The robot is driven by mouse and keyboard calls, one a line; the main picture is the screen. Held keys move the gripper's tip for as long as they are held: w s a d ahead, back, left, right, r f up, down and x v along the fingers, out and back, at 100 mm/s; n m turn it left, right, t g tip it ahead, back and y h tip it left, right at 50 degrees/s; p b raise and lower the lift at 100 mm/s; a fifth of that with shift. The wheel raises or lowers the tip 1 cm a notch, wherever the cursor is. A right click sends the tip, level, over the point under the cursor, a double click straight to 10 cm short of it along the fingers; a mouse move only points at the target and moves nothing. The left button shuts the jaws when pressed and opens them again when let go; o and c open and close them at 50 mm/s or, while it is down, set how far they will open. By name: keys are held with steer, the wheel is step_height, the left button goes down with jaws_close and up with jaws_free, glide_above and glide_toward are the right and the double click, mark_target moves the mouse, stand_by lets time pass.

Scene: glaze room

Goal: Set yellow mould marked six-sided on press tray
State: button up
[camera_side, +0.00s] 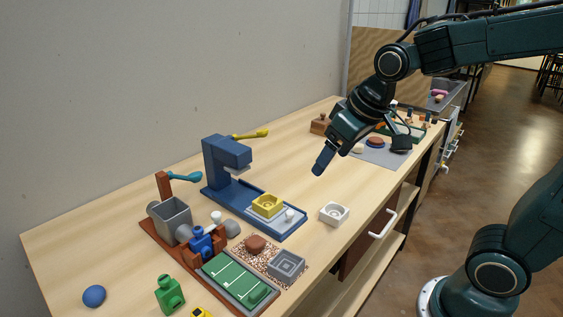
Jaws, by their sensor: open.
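A yellow mould (267,204) sits upright on the grey plate of the blue press's tray (285,232), in front of the press column (217,166). Its marking is too small to read. A small white knob-like piece (290,215) is on the tray just right of the mould. My gripper (361,153) is open, with nothing seen between its fingers. It is above the table, up and to the right of the mould, and apart from it.
A white mould (334,213) stands on bare table right of the tray. A grey mould (286,265), a green board (236,277) and a red-based machine with a grey hopper (172,222) are in front.

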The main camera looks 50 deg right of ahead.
steer(key=s, duration=1.3)
steer(key=shift+a+r+t, duration=0.15)
steer(key=shift+r+t, duration=0.15)
steer(key=o, duration=0.5)
steer(key=shift+w, duration=0.1)
steer(key=w+a+r+g, duration=0.2)
steer(key=w+a+g, duration=0.15)
steer(key=w, duration=0.95)
steer(key=w+a+f, duration=0.2)
steer(key=w, duration=0.2)
steer(key=w+a+f+g, duration=0.1)
steer(key=w+a+f, duration=0.1)
steer(key=w, duration=0.2)
steer(key=w+a+f+g, duration=0.1)
steer(key=w+a+f, duration=0.1)
steer(key=w+a, duration=0.1)
steer(key=shift+w+f, duration=0.2)
steer(key=shift+w, duration=0.35)
